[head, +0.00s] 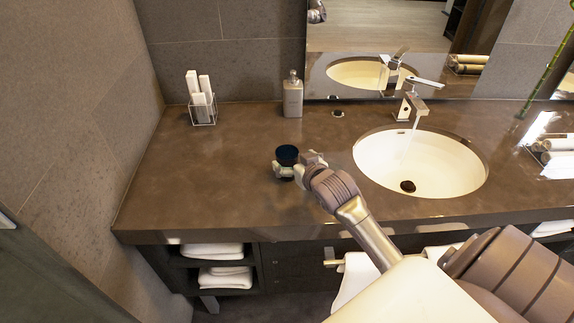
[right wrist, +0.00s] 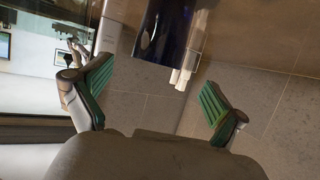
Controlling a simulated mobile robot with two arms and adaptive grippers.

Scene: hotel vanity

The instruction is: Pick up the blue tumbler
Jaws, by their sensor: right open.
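The blue tumbler (head: 288,153) stands on the brown vanity counter, left of the sink. It is dark blue and its lower part is partly hidden by my right gripper (head: 297,168). The gripper is open, with a finger showing on either side of the tumbler's near part. In the right wrist view the tumbler (right wrist: 166,30) shows at the top centre, beyond and between the green-padded fingertips of the gripper (right wrist: 157,92). A gap shows between each pad and the tumbler there. My left gripper is not in view.
The sink (head: 420,165) and faucet (head: 413,100) are to the right. The counter (head: 200,185) left of the tumbler is clear. Towels (head: 222,277) lie on shelves below.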

